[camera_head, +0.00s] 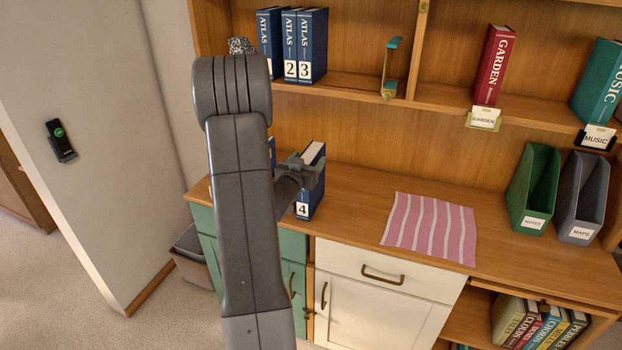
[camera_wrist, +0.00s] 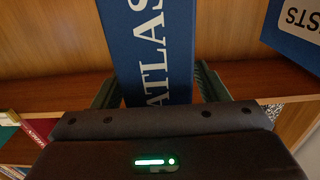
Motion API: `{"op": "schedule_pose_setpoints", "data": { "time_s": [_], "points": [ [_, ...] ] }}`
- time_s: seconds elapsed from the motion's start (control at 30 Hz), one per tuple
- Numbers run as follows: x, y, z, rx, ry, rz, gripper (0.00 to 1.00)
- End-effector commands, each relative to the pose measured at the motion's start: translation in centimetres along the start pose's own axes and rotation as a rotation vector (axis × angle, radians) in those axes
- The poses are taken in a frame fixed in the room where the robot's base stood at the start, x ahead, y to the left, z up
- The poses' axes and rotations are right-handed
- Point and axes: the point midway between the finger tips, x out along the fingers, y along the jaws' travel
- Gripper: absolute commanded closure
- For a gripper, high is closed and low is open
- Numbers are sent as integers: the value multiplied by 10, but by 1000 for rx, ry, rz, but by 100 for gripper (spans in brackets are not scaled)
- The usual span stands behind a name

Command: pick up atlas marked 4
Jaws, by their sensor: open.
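The atlas marked 4 (camera_head: 302,210) is a blue book standing upright on the wooden counter, partly hidden behind my arm and gripper. My gripper (camera_head: 303,168) is at its upper part in the head view. In the wrist view the blue spine with white ATLAS lettering (camera_wrist: 150,45) fills the space between the two fingers of my gripper (camera_wrist: 157,88). One finger is on each side of the book, and the jaws are open. Whether either finger touches the book I cannot tell.
Atlases marked 2 (camera_head: 290,45) and 3 (camera_head: 313,45) and another stand on the shelf above. A blue book (camera_wrist: 293,25) marked LISTS is close at the right in the wrist view. A striped cloth (camera_head: 430,228) lies on the counter; green (camera_head: 533,190) and grey (camera_head: 580,200) holders stand right.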

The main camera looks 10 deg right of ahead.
Motion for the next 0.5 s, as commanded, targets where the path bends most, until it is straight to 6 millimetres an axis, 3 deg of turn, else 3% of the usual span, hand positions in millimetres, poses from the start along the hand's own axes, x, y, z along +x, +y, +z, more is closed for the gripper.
{"op": "schedule_pose_setpoints", "data": {
  "time_s": [0.33,0.5],
  "points": [
    [9,0,1,0,-1,-1,35],
    [9,0,0,0,-1,-1,68]
  ]
}}
